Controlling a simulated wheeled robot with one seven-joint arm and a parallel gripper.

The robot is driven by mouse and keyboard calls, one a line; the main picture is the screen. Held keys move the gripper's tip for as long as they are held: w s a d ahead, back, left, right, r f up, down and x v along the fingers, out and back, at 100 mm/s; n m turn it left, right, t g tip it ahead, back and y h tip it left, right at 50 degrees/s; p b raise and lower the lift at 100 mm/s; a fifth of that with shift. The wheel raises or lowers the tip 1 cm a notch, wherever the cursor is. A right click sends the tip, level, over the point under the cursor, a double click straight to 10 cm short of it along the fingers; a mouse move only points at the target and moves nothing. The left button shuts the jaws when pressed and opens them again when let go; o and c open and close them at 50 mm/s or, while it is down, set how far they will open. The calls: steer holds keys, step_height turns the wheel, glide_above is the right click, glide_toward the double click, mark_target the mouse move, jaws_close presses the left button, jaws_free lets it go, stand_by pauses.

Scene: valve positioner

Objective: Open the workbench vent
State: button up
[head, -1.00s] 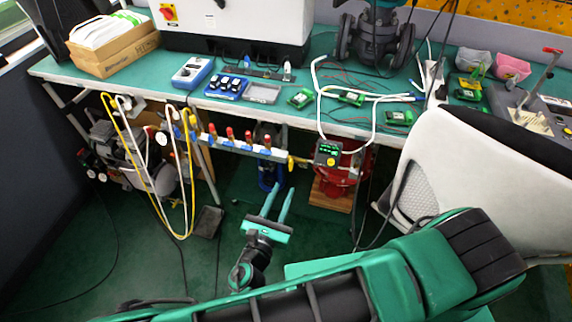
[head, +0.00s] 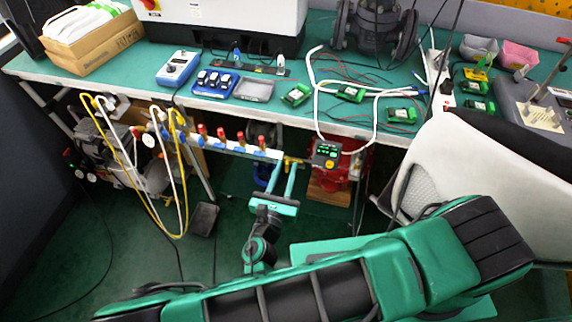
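A white manifold bar (head: 230,148) with several small valves with red tops and blue fittings hangs under the bench's front edge. A brass-coloured fitting (head: 292,160) shows at its right end, beside a device with a green-lit display (head: 326,154). I cannot tell which of these is the vent. My gripper (head: 281,178) is below the manifold's right end, its two teal fingers parallel and spread apart, pointing toward the bench. Nothing shows between them. The fingertips overlap the manifold's right end in the picture; contact cannot be told.
The green workbench (head: 130,75) holds a blue meter (head: 178,68), circuit boards and cables. Yellow and white hoses (head: 150,205) loop down at the left. A white chair (head: 470,170) stands at the right. Dark floor (head: 110,240) is open at the lower left.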

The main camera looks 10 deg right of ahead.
steer(key=shift+a, duration=0.15)
jaws_close()
steer(key=m, duration=0.4)
steer(key=shift+s+d+f, duration=0.1)
steer(key=shift+d, duration=0.2)
steer(key=m, duration=0.4)
steer(key=f+m, duration=0.1)
steer(key=m, duration=0.4)
steer(key=d+f+m, duration=0.1)
steer(key=m, duration=0.3)
steer(key=shift+s+m, duration=0.25)
steer(key=shift+m, duration=0.05)
stand_by(0.5)
